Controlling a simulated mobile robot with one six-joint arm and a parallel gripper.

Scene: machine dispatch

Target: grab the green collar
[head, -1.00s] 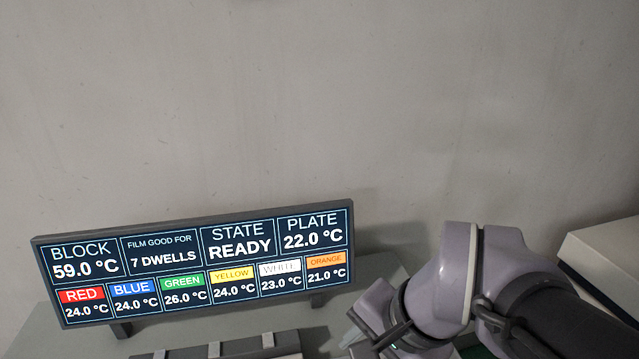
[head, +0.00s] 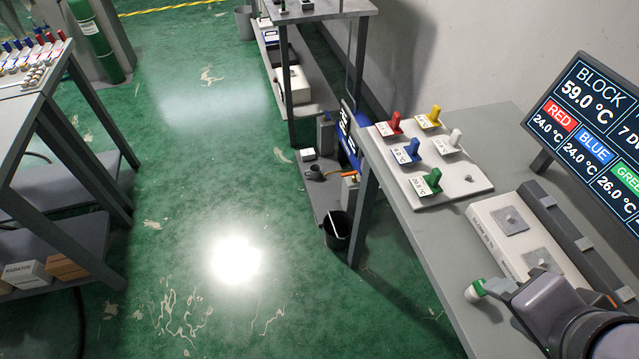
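The green collar (head: 432,181) stands upright at the near corner of a white board (head: 462,188) on the bench, beside a small white label. Red (head: 395,124), yellow (head: 433,115), blue (head: 412,150) and white (head: 455,138) collars stand on the same board. My gripper (head: 488,288) is at the lower right, near the bench's front edge and apart from the green collar. A small green and white piece shows at its tip; I cannot tell whether it is held or part of the gripper. The finger gap is hidden.
A white block with grey plates (head: 497,222) and a dark rail (head: 570,230) lie on the bench between board and arm. A display (head: 600,125) stands at the right, reading BLOCK 59.0 °C.

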